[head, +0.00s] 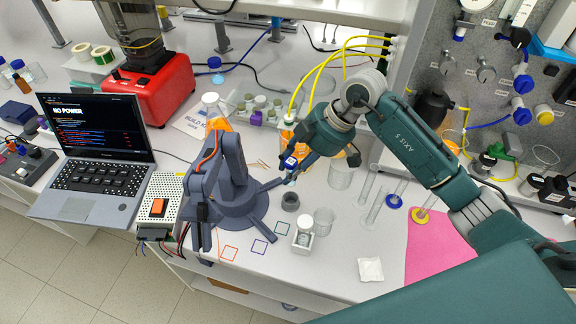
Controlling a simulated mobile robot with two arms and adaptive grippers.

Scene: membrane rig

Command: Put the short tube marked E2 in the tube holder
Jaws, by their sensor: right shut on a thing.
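My right gripper (289,174) reaches in from the right on a teal arm and is shut on a small tube with a blue and white top (291,160). Its marking is too small to read, so I cannot tell if it is E2. The gripper hides part of the tube. A small dark grey round cup (290,201), possibly the tube holder, stands on the bench just below the gripper, apart from the held tube. A rack of several capped tubes (257,116) stands farther back. My left gripper is not in view.
A dark blue desktop arm (240,205) stands close left of the grey cup. A clear beaker (323,221) and a small white-topped container (303,233) stand in front. Several glass cylinders (397,196) stand to the right, near a pink mat (432,245). A laptop (98,150) is at left.

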